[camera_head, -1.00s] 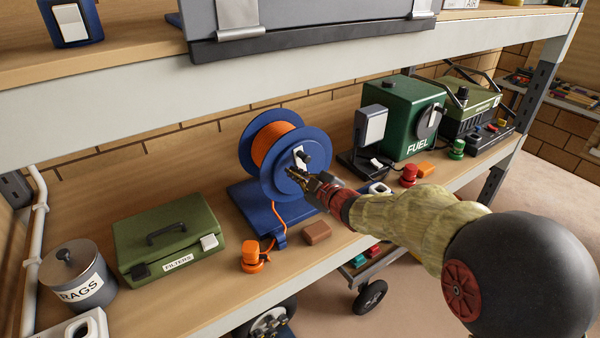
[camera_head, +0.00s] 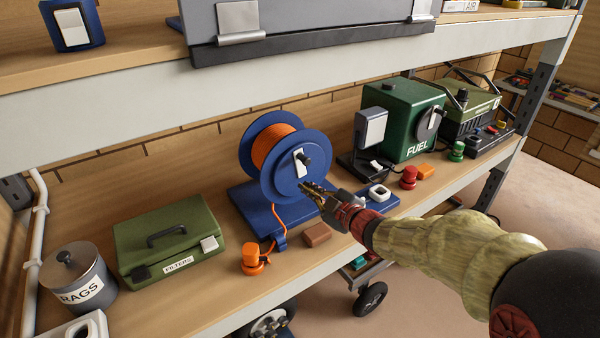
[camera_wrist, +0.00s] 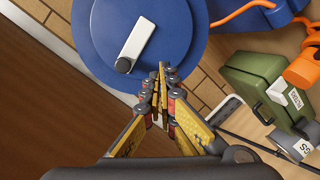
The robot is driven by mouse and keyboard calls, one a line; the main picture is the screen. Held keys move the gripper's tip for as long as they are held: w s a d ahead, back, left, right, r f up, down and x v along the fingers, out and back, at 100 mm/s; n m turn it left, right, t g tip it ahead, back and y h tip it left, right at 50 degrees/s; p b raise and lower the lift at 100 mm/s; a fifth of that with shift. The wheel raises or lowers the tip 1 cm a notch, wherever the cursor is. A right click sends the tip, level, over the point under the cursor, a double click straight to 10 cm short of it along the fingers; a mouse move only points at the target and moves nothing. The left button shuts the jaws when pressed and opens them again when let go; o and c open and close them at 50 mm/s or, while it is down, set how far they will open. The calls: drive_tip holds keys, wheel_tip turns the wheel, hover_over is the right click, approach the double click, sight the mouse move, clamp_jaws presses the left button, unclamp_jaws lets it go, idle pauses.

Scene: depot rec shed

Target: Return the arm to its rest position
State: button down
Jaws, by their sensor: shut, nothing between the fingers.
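My gripper (camera_head: 314,188) is shut and empty. It is in front of the lower right part of the blue cable reel (camera_head: 318,165) on the middle shelf, and I cannot tell whether it touches the reel. My arm reaches in from the lower right of the head view. In the wrist view, my gripper (camera_wrist: 160,75) has its fingers together just below the reel's blue disc (camera_wrist: 185,40). The white crank plate with a dark knob (camera_wrist: 135,42) is up and left of the fingertips. Orange cable (camera_head: 275,220) runs from the reel down to the shelf.
A green filters case (camera_head: 170,237) and a rags tin (camera_head: 75,283) stand to the left. A brown block (camera_head: 317,235) and an orange plug (camera_head: 253,260) lie in front of the reel. A green fuel box (camera_head: 400,115) stands to the right. The upper shelf (camera_head: 300,75) hangs overhead.

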drive_tip(key=d+f+m+g+h, duration=0.1)
drive_tip(key=d+f+m+h, duration=0.35)
drive_tip(key=d+f, duration=0.3)
drive_tip(key=s+d+f+m+g+h, duration=0.3)
drive_tip(key=s+d+m+g+h, duration=0.15)
drive_tip(key=s+d, duration=0.4)
drive_tip(key=s+r+m+g, duration=0.1)
drive_tip(key=s+r+m, duration=0.2)
drive_tip(key=s, duration=1.1)
drive_tip(key=s+d+r+m+g, duration=0.1)
drive_tip(key=s+r+m, duration=0.2)
drive_tip(key=s+r, duration=0.6)
drive_tip(key=s, duration=0.5)
drive_tip(key=shift+m, duration=0.4)
drive_tip(key=c, duration=2.6)
unclamp_jaws()
